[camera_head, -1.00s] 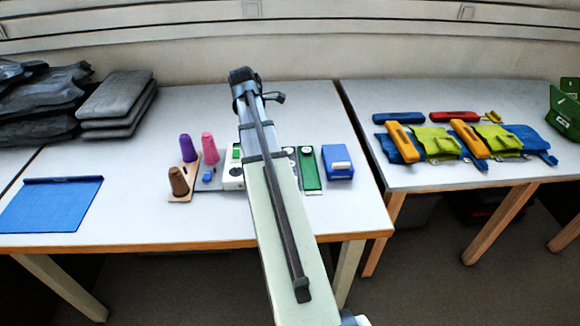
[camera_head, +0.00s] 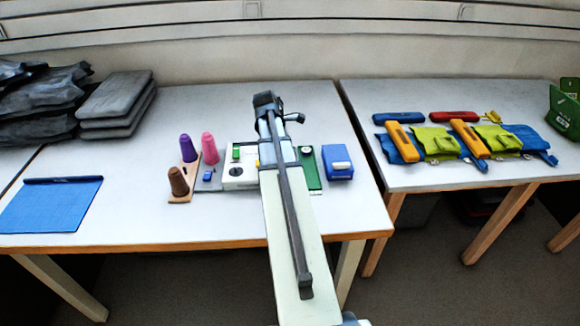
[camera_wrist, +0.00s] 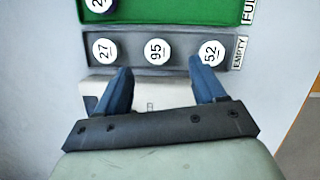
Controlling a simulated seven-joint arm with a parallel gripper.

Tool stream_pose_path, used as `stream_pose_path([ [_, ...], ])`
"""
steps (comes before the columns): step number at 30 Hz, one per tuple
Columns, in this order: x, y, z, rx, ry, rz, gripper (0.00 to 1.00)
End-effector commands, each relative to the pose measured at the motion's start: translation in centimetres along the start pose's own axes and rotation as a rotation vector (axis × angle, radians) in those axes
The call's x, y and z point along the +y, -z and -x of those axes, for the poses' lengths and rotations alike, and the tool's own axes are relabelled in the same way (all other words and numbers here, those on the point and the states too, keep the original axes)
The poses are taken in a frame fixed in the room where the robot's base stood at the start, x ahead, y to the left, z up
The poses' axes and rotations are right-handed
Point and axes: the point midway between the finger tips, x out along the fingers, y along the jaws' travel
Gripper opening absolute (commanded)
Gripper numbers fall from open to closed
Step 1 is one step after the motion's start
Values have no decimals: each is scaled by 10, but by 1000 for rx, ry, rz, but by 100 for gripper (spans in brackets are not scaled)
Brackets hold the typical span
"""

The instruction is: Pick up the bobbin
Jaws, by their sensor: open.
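Round white-faced bobbins sit in a grey tray (camera_wrist: 133,60) labelled EMPTY in the wrist view: bobbin 27 (camera_wrist: 103,50), bobbin 95 (camera_wrist: 157,51) and bobbin 52 (camera_wrist: 211,53). A green tray (camera_wrist: 185,10) labelled FULL lies beyond it, with a partly cut-off bobbin (camera_wrist: 99,4) at its left. My gripper (camera_wrist: 160,66) is open and empty. Its left fingertip is between 27 and 95 in the picture, and its right fingertip overlaps the lower edge of 52. In the head view my arm hides the grey tray; the green tray (camera_head: 312,178) shows to its right.
A white device (camera_head: 238,174) stands left of my arm, and a blue box (camera_head: 337,162) stands right of the green tray. Purple (camera_head: 187,147), pink (camera_head: 209,148) and brown (camera_head: 178,182) cones stand further left. A blue mat (camera_head: 50,205) lies at the left.

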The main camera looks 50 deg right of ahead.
Motion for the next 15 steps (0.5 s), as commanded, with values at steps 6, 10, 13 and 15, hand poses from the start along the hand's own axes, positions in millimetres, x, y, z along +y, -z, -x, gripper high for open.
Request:
stream_pose_path([
  [6,0,0,-6,0,0,0,69],
  [10,1,-1,-16,0,1,0,69],
  [13,3,-2,-27,0,1,0,69],
  [15,4,-3,-36,0,1,0,69],
])
